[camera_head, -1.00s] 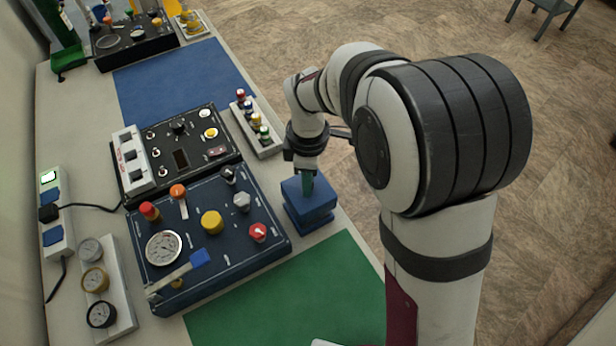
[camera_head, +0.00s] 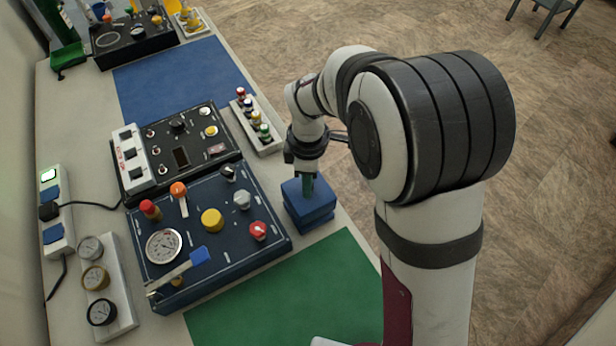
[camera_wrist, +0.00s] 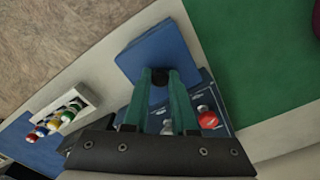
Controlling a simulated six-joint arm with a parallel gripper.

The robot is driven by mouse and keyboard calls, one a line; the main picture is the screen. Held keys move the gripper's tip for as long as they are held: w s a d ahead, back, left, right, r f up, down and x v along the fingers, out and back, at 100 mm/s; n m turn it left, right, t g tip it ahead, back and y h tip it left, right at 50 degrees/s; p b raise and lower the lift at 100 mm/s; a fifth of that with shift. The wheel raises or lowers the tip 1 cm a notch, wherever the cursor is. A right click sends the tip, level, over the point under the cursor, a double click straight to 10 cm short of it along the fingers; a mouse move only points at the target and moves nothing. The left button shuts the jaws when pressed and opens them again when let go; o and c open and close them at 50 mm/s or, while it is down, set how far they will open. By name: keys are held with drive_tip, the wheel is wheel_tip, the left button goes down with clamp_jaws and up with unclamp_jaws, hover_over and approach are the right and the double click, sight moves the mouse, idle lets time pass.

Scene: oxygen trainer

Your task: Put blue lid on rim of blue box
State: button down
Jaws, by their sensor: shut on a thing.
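The blue lid (camera_head: 305,191) lies over the blue box (camera_head: 310,217) at the table's right edge. The lid looks nearly flush with the box, but I cannot tell whether it touches the rim all round. My gripper (camera_head: 307,180) points down at the lid, its green fingers shut on the lid's dark knob. In the wrist view my gripper (camera_wrist: 160,78) closes on that knob, and the lid (camera_wrist: 158,52) spreads out beyond the fingertips. The lid hides the inside of the box.
A dark blue panel (camera_head: 215,265) with knobs and a gauge stands left of the box. A green mat (camera_head: 290,295) lies in front. A grey rack with several coloured caps (camera_head: 257,127) and a blue mat (camera_head: 180,78) lie farther back.

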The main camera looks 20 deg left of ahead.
drive_tip(key=shift+f, duration=1.4)
drive_tip(key=c, duration=0.6)
unclamp_jaws()
drive_tip(key=shift+c, duration=0.2)
wheel_tip(320, 180, up, 16)
drive_tip(key=s+d+r+m, duration=0.2)
drive_tip(key=s+d+m, duration=0.5)
drive_tip(key=d+m, duration=0.3)
drive_tip(key=s+d+f+m+y, duration=0.1)
drive_tip(key=s+d+f+m, duration=0.1)
drive_tip(key=s+m, duration=0.4)
drive_tip(key=s+d+f+m, duration=0.2)
drive_tip(key=s+d+m, duration=0.2)
drive_tip(key=s+m, duration=0.3)
drive_tip(key=shift+d+m+y, duration=0.4)
drive_tip(key=shift+m, duration=0.8)
